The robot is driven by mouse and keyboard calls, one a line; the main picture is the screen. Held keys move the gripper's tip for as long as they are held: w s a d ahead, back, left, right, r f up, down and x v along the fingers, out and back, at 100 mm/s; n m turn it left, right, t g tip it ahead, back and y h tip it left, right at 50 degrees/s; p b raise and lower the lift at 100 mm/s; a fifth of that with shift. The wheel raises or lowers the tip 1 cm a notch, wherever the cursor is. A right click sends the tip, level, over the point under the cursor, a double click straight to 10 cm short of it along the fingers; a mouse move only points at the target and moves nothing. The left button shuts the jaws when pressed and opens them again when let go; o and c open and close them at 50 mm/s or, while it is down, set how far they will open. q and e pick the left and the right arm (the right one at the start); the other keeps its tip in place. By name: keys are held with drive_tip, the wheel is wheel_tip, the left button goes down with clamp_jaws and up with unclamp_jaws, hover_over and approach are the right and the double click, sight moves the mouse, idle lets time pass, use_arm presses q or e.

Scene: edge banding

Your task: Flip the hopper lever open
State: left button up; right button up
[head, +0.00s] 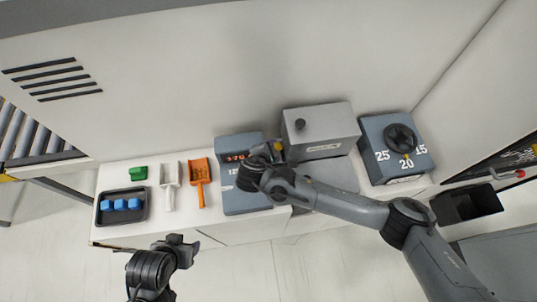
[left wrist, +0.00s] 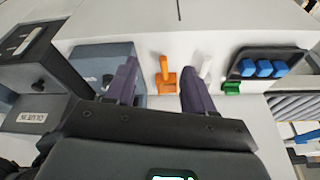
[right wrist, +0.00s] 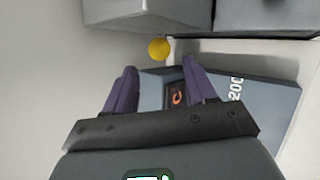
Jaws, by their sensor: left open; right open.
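The grey hopper box (head: 320,122) with a black knob on top stands at the back, right of centre. The lever's yellow ball end (right wrist: 158,48) shows just beyond my right gripper's fingertips in the right wrist view. It also shows as a small yellow spot (head: 278,147) in the head view, beside the hopper's left side. My right gripper (right wrist: 160,72) is open, with the ball ahead of it and not between the fingers. The lever's shaft is hard to make out. My left gripper (head: 186,244) is open and empty in front of the bench.
A blue-grey unit with a red display (head: 236,157) sits left of the hopper, partly behind my right wrist. A dial box (head: 380,165) stands right. An orange scoop (head: 200,172), white scoop (head: 169,172), green block (head: 138,173) and black tray (head: 104,216) of blue blocks lie left.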

drive_tip(key=shift+v, duration=1.9)
